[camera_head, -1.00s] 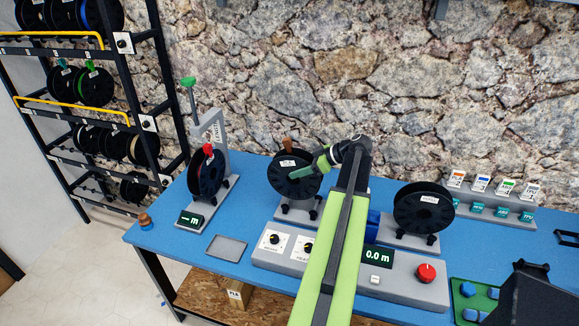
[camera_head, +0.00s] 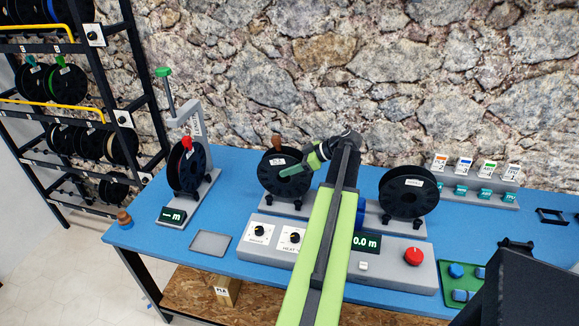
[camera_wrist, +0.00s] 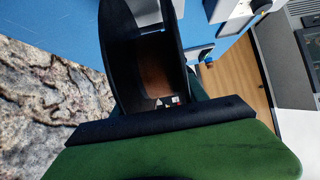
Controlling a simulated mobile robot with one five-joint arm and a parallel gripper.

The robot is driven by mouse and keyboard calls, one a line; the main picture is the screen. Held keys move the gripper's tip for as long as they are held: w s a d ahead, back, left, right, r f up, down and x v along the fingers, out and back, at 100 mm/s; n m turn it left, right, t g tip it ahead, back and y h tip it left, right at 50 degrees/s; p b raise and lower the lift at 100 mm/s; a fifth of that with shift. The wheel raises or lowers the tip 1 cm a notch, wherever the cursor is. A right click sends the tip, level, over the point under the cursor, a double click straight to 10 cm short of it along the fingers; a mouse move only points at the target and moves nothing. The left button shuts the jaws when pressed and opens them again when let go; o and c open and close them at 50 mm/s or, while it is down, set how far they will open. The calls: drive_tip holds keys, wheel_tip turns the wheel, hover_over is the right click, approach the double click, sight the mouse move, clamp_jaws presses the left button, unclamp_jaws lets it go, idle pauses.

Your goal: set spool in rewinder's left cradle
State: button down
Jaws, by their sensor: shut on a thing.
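A black spool (camera_head: 268,178) with a brown clip on top stands upright at the rewinder's left cradle (camera_head: 287,207). Its lower rim is at the cradle's supports; I cannot tell whether it bears fully on them. My gripper (camera_head: 296,170) is shut on this spool at its right side. In the wrist view the spool (camera_wrist: 120,50) shows brown filament between its flanges, beyond the green and black finger of my gripper (camera_wrist: 175,125). A second black spool (camera_head: 408,203) stands in the right cradle (camera_head: 393,228).
The rewinder's base (camera_head: 395,268) has knobs and a display. To the left is a gauge stand with a red-marked spool (camera_head: 187,172). A grey tray (camera_head: 210,243) lies empty. A spool rack (camera_head: 130,150) stands far left; a stone wall is behind.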

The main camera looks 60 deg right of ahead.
drive_tip(key=c, duration=0.5)
unclamp_jaws()
drive_tip(key=shift+s+r, duration=0.1)
drive_tip(key=p+v, duration=0.9)
drive_tip(key=v, duration=0.8)
drive_tip(key=shift+s+p, duration=0.1)
drive_tip(key=shift+p, duration=0.3)
